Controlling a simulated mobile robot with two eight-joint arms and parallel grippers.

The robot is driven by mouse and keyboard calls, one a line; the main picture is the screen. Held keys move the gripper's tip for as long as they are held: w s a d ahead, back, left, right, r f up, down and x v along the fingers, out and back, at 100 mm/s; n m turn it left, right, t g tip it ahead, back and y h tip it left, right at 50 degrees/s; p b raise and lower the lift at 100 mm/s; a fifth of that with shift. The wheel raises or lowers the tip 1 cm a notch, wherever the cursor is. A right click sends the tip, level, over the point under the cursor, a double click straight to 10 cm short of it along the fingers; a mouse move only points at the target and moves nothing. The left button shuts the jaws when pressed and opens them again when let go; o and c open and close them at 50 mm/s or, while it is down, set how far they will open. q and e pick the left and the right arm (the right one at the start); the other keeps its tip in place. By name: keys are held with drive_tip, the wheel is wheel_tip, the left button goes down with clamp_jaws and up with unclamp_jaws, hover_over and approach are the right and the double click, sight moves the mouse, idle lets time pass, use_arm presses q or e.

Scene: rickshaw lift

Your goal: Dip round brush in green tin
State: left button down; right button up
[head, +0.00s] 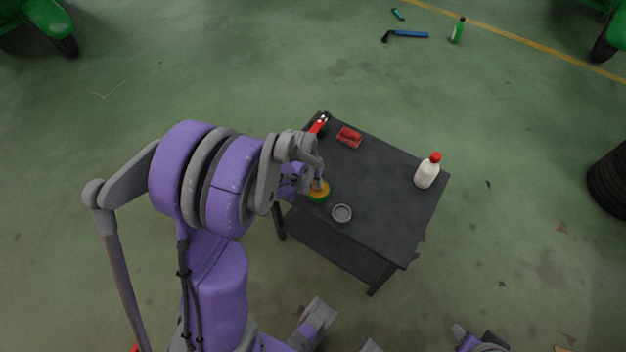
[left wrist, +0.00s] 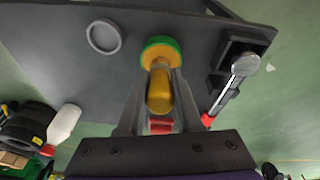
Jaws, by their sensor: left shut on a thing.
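The green tin (head: 319,197) stands on the dark table near its left edge. In the left wrist view the green tin (left wrist: 176,45) is a green ring with a yellow-orange inside. My left gripper (head: 317,183) is directly over it, pointing down. It is shut on the round brush, whose yellow-orange handle (left wrist: 160,93) shows between the fingers in the left wrist view. The brush's lower end is at the tin's opening; I cannot tell how deep it sits. My right gripper does not show clearly.
On the dark table (head: 385,205) are a grey round dish (head: 341,213), a red block (head: 349,137), a red-handled tool (head: 319,124) and a white bottle with a red cap (head: 426,173). The table's middle is clear. Tyres (head: 609,184) stand at the right.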

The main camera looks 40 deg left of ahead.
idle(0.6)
use_arm(q)
drive_tip(key=shift+w+p+v, duration=0.25)
drive_tip(key=shift+p+v, duration=0.6)
drive_tip(key=shift+v, duration=0.3)
drive_tip(key=shift+w+p+v, duration=0.25)
drive_tip(key=shift+p+v, duration=0.55)
drive_tip(key=shift+v, duration=0.3)
drive_tip(key=shift+w+p+v, duration=0.25)
drive_tip(key=shift+p+v, duration=0.6)
drive_tip(key=shift+v, duration=0.3)
drive_tip(key=shift+r, duration=0.2)
drive_tip(key=shift+w+d, duration=0.1)
